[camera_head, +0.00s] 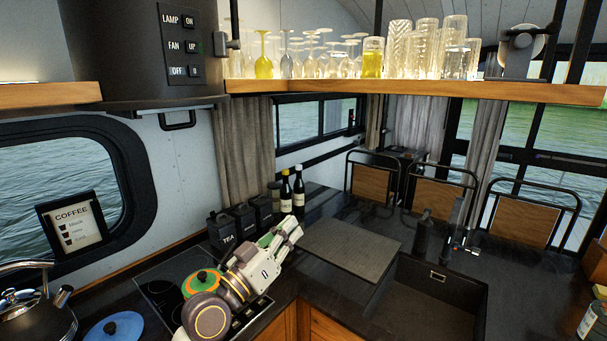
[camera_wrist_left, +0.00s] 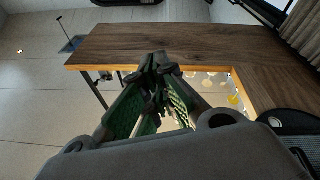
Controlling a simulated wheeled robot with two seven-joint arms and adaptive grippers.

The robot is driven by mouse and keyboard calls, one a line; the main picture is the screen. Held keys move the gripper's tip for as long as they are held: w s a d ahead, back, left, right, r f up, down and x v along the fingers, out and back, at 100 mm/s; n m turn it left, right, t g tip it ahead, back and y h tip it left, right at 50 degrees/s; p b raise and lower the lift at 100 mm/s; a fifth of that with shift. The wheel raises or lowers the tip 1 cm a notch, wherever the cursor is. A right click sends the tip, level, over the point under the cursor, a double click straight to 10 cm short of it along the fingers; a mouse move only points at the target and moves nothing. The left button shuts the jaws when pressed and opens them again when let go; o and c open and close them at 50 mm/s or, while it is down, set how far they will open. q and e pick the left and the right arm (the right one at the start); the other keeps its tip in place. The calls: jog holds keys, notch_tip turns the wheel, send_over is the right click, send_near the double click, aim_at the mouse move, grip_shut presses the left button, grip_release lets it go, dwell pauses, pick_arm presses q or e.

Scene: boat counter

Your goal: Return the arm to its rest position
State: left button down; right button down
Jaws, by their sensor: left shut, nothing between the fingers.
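My left arm reaches up from the stove area in the head view. My left gripper (camera_head: 280,236) is at its upper end, above the counter and left of the dark board. In the left wrist view, its black fingertips (camera_wrist_left: 158,68) come together, with green inner faces on the fingers. It is shut and empty. The fingers point towards a wooden surface in that view. My right gripper is in neither view.
The kettle (camera_head: 37,310) and orange-green lid (camera_head: 201,281) are near the arm. Dark canisters (camera_head: 243,217) and bottles (camera_head: 298,188) stand behind it. The glass shelf (camera_head: 420,90) hangs above. The board (camera_head: 350,252) and sink (camera_head: 425,305) are to the right.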

pick_arm(q)
jog(key=s+a+f+g+y, duration=0.2)
jog(key=s+f, duration=0.1)
jog(key=f, duration=0.5)
jog(key=s+a+f+g+y, duration=0.2)
jog(key=a+f+y, duration=0.1)
jog(key=f, duration=0.6)
jog(key=s+a+f+g+y, duration=0.2)
jog(key=s+f+g, duration=0.1)
jog(key=f, duration=0.5)
jog(key=s+a+f+n+g+y, duration=0.3)
jog(key=s+a+f+g+y, duration=0.35)
jog(key=s+a+f, duration=0.8)
jog(key=s+d+f+b, duration=0.1)
jog(key=s+f, duration=0.1)
jog(key=f, duration=1.4)
jog(key=s+d+f+b, duration=0.1)
jog(key=f, duration=1.5)
jog(key=s+a+f+g+b, duration=0.1)
jog(key=s+a+f, duration=0.1)
jog(key=s+f, duration=0.9)
jog(key=s+a+f+g+b, duration=0.1)
jog(key=s+f, duration=1)
jog(key=s, duration=0.1)
jog(key=shift+a+f+m, duration=0.3)
jog(key=shift+a+f, duration=0.05)
